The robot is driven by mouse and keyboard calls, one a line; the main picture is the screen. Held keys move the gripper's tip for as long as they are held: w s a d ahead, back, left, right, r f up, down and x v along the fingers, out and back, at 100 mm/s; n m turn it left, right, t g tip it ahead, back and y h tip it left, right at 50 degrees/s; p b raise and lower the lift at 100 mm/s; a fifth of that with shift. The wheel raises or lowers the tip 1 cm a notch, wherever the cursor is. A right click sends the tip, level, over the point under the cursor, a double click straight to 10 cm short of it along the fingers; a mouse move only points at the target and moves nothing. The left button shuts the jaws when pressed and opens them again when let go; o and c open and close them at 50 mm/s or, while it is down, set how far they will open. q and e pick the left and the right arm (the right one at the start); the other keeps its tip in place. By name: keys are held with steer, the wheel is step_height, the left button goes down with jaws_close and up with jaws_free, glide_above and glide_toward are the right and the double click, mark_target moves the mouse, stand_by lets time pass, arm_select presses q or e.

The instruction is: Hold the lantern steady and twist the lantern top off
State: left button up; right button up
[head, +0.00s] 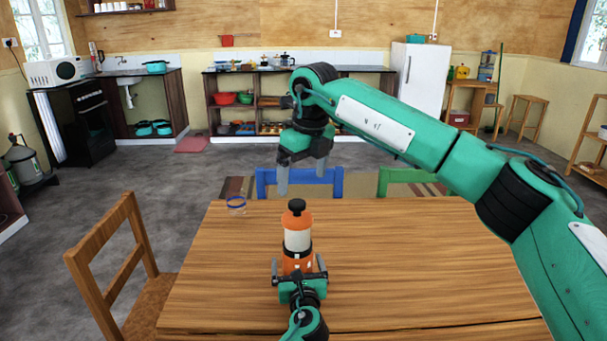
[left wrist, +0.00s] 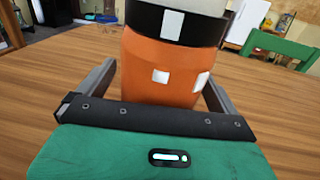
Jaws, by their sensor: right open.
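The lantern (head: 297,240) stands upright on the wooden table, with an orange base, a pale middle and a black top (head: 297,207). My left gripper (head: 298,266) is low at the near side of the lantern, with one finger on each side of the orange base. It looks open, with a small gap beside the base. In the left wrist view the orange base (left wrist: 160,75) and a black band show between the fingers; the lantern's top is out of that view. My right gripper (head: 303,178) is open and empty, fingers pointing down, above the lantern's top.
A small clear cup with a blue rim (head: 236,205) stands at the table's far left. The wooden table (head: 420,260) is otherwise clear. A blue chair (head: 340,182) and a green chair (head: 408,176) are at the far edge, and a wooden chair (head: 120,260) is at the left.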

arm_select(q)
steer(key=s, duration=0.4)
steer(key=s+d, duration=0.1)
steer(key=s, duration=0.7)
steer(key=shift+d, duration=0.25)
